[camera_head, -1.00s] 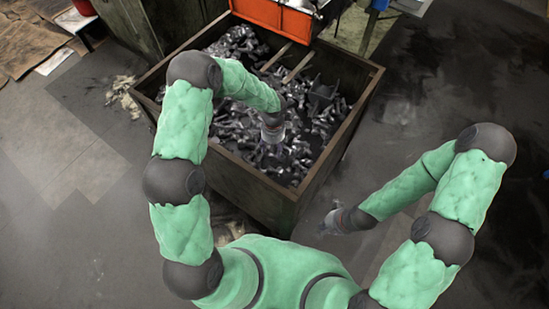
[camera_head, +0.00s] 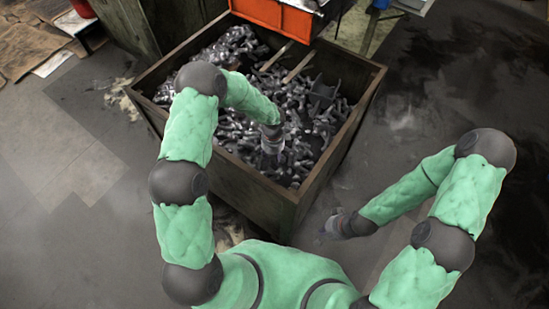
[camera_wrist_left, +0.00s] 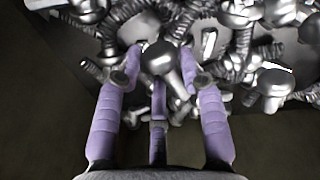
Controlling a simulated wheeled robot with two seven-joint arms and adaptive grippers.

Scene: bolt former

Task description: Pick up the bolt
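Many metal bolts (camera_head: 305,105) lie heaped in a large open metal bin (camera_head: 250,187). My left gripper (camera_head: 272,158) reaches down into the bin, low over the bolts near its front wall. In the left wrist view, its purple fingers (camera_wrist_left: 160,85) are spread apart. A round-headed bolt (camera_wrist_left: 161,60) shows between the fingertips, and I cannot tell whether they touch it. Other bolts (camera_wrist_left: 270,80) lie close around the fingers. My right gripper (camera_head: 328,232) hangs outside the bin at its front right, too small to tell its finger state.
The bin's raised rim (camera_head: 345,135) surrounds the heap. An orange container (camera_head: 275,18) stands over the bin's far side. Cardboard (camera_head: 35,40) lies at the far left. The floor (camera_head: 430,90) right of the bin is open.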

